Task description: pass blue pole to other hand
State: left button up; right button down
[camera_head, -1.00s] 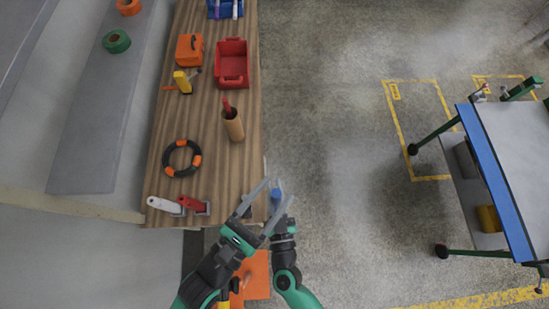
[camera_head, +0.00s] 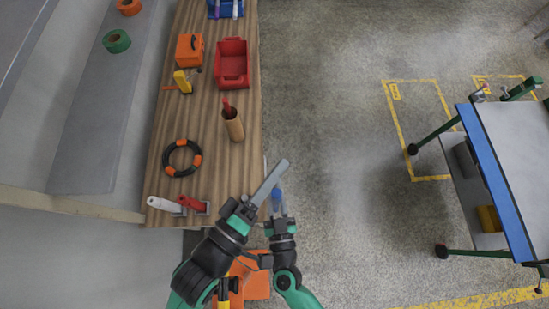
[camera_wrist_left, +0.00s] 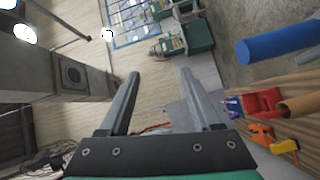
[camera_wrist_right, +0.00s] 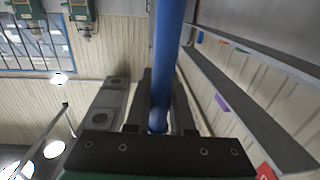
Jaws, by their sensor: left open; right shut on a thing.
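The blue pole (camera_head: 276,202) is held end-on toward the head camera, so it looks short there. My right gripper (camera_wrist_right: 158,105) is shut on it, and the pole (camera_wrist_right: 168,45) runs up between its fingers in the right wrist view. My left gripper (camera_head: 272,180) is open and empty, close beside the pole on its left in the head view, with its fingers overlapping. In the left wrist view, the pole (camera_wrist_left: 280,42) lies off to the right, outside the open fingers (camera_wrist_left: 158,75).
A wooden bench (camera_head: 205,110) at the left carries a red bin (camera_head: 232,65), a brown holder (camera_head: 234,126), a black-and-orange ring (camera_head: 181,158) and several tools. An orange box (camera_head: 257,275) is below my arms. A blue-edged cart (camera_head: 500,180) stands right; the floor between is clear.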

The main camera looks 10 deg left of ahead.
pick_arm(q)
jog(key=w+a+r+m+t+y, duration=0.1)
jog(key=w+a+r+m+t, duration=0.1)
jog(key=w+r+m, duration=0.3)
jog(key=a+r+m+t, duration=0.1)
jog(key=r+m+t, duration=0.15)
jog(key=r, duration=0.55)
jog(key=w+a+r+m+t+y, duration=0.1)
jog(key=w+a+r+m, duration=0.1)
jog(key=w+r+m, duration=0.3)
jog(key=s+a+r+t+y, duration=0.1)
jog(key=s+a+r+t, duration=0.1)
jog(key=r, duration=0.6)
jog(key=s+a+r+n+t+y, duration=0.1)
jog(key=s+a+r+t, duration=0.1)
jog(key=a+r, duration=0.3)
jog(key=s+a+r+t+y, duration=0.2)
jog(key=a+r, duration=0.1)
jog(key=r, duration=0.8)
jog(key=shift+s+a, duration=0.2)
jog(key=shift+s, duration=0.1)
